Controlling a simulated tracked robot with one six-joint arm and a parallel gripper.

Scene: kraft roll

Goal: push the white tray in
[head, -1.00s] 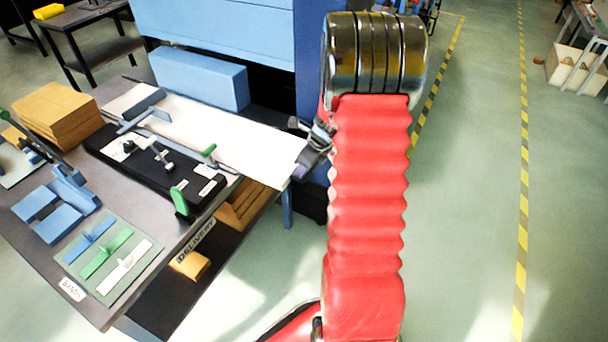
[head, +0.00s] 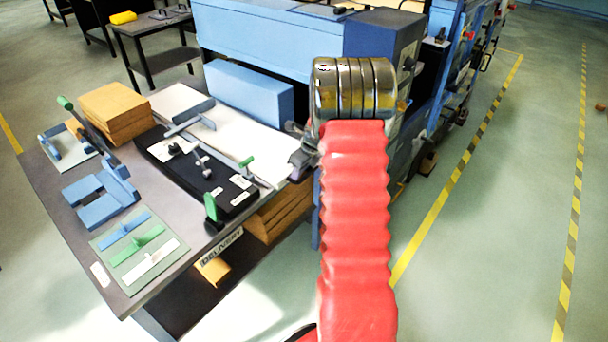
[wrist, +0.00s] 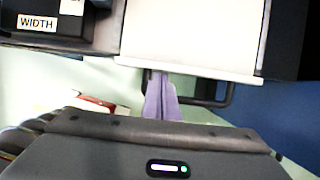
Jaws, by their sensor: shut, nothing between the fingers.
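The white tray (head: 255,138) is a long flat panel running out from the blue machine beside the table in the head view. In the wrist view the tray (wrist: 190,35) fills the top middle, with a pale front lip and a dark bar handle (wrist: 222,100) below it. My gripper (wrist: 162,82) shows as two purple fingers together, shut and empty. Its tips are at the tray's front lip, left of the middle, overlapping the handle in view; I cannot tell whether they touch. In the head view my gripper (head: 300,160) is small beside the tray's near end, partly hidden by my red arm.
A black panel (head: 195,170) with levers and a green-handled knob lies left of the tray. Brown stacks (head: 115,108) and blue blocks (head: 100,190) lie on the table. A blue box (head: 250,92) stands behind the tray. Open floor lies at right.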

